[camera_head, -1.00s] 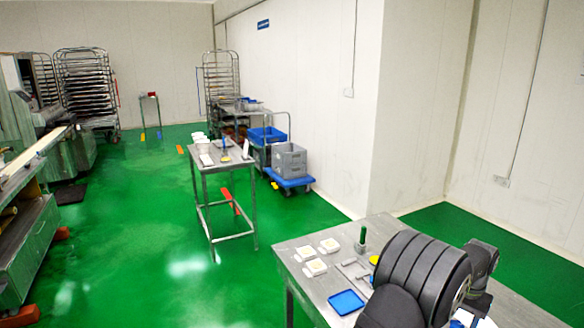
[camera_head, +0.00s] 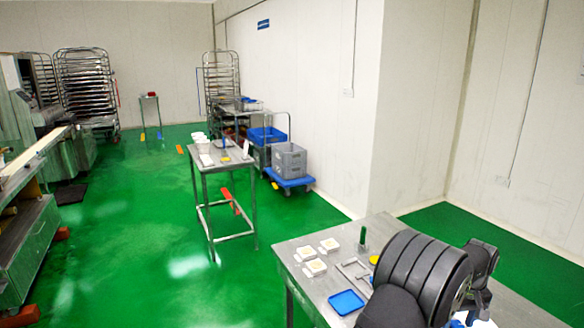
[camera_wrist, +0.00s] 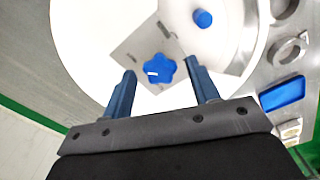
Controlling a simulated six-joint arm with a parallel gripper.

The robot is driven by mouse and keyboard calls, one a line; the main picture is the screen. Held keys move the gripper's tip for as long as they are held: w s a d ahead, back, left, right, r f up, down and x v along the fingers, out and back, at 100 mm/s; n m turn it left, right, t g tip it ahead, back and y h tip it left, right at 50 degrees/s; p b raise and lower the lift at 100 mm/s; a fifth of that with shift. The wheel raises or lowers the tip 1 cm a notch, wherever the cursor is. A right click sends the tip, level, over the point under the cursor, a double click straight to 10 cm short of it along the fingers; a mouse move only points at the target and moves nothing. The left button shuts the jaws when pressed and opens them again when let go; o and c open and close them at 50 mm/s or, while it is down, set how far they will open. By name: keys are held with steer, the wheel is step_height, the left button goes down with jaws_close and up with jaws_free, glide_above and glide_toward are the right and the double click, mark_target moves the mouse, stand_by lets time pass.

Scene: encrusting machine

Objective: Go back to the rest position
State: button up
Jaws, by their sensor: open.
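My gripper (camera_wrist: 162,82) shows in the wrist view with its two blue fingers apart and nothing between them. Below the fingers is a flat metal plate with a blue star-shaped knob (camera_wrist: 159,69), over a large white round surface (camera_wrist: 95,40). A smaller blue round knob (camera_wrist: 203,18) sits farther up. The gap between the fingertips and the star knob cannot be judged. In the head view my dark arm stands over the right part of the near metal table (camera_head: 310,272), and the gripper itself is hidden there.
The near table bears a blue tray (camera_head: 346,302), several white square pieces (camera_head: 315,267), a metal frame (camera_head: 355,270) and a green-handled tool (camera_head: 363,238). A second table (camera_head: 222,162) and a cart with a grey crate (camera_head: 289,160) stand farther back.

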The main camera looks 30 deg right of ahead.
steer(key=shift+n, duration=2)
steer(key=shift+o, duration=0.5)
steer(key=o, duration=0.9)
steer(key=w+a+r, duration=0.3)
steer(key=a+r, duration=0.4)
steer(key=a, duration=0.2)
steer(key=w+a+r, duration=0.3)
steer(key=a+r, duration=0.4)
steer(key=a, duration=0.2)
step_height(320, 180, down, 9)
steer(key=shift+a+n, duration=0.15)
steer(key=shift+n, duration=0.25)
steer(key=shift+w+r, duration=0.1)
steer(key=shift+r, duration=0.05)
